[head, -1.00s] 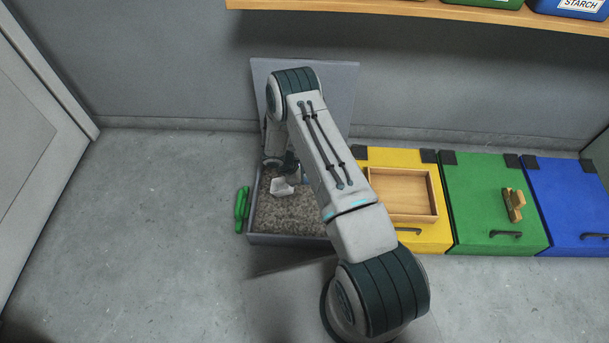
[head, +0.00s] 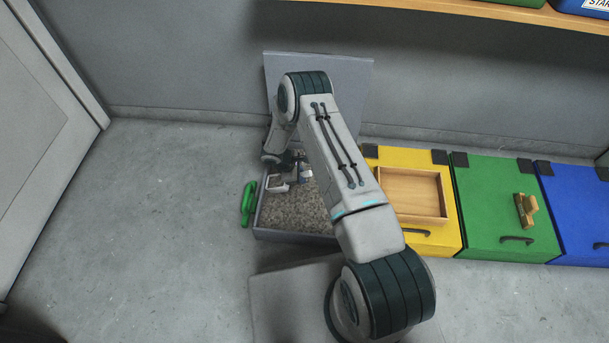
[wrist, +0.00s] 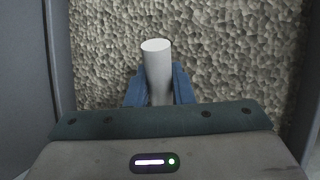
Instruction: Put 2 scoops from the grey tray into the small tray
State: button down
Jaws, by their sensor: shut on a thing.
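The grey tray (head: 258,231) is a grey bin with its lid raised against the wall, holding brown-grey granules (head: 297,212). In the wrist view, the granules (wrist: 235,60) fill most of the picture. My gripper (head: 299,171) is low at the back left of the bin, partly hidden by my arm. Its blue fingers are shut on the white handle of a scoop (head: 278,184); the handle also shows in the wrist view (wrist: 157,60). The scoop's bowl is small and its load cannot be told. The small tray (head: 411,194) is wooden, looks empty and sits on the yellow bin.
The yellow bin (head: 440,242), green bin (head: 480,215) and blue bin (head: 570,215) stand to the right. A wooden brush-like object (head: 525,210) lies on the green lid. A green object (head: 248,204) is beside the grey bin's left wall. A shelf (head: 440,14) hangs above.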

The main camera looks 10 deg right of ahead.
aim_at(308, 172)
jog(key=shift+w+a+f, duration=0.1)
jog(key=shift+w+a, duration=0.05)
jog(key=shift+a, duration=0.25)
jog(key=shift+d+r+y+p, duration=0.15)
jog(key=shift+r+y+p, duration=0.05)
jog(key=shift+y+p, duration=0.1)
jog(key=shift+d+r+y, duration=0.1)
jog(key=shift+d+y, duration=0.05)
jog(key=shift+y, duration=0.25)
jog(key=shift+s+d+t+y, duration=0.25)
jog(key=shift+d+t+y, duration=0.35)
jog(key=shift+y, duration=0.3)
jog(key=shift+d+r, duration=0.15)
jog(key=shift+s+d+r+y+p, duration=0.15)
jog(key=shift+d+r, duration=0.15)
jog(key=shift+r, duration=0.15)
jog(key=shift+s+d+r+y+p, duration=0.15)
jog(key=shift+d+r, duration=0.1)
jog(key=shift+r, duration=0.2)
jog(key=shift+y, duration=0.5)
jog(key=shift+s+d+r, duration=0.1)
jog(key=shift+d+r, duration=0.15)
jog(key=shift+r, duration=0.35)
jog(key=shift+s+d+r, duration=0.1)
jog(key=shift+d+r, duration=0.2)
jog(key=shift+r, duration=0.35)
jog(key=shift+d+r, duration=0.25)
jog(key=shift+r, duration=0.35)
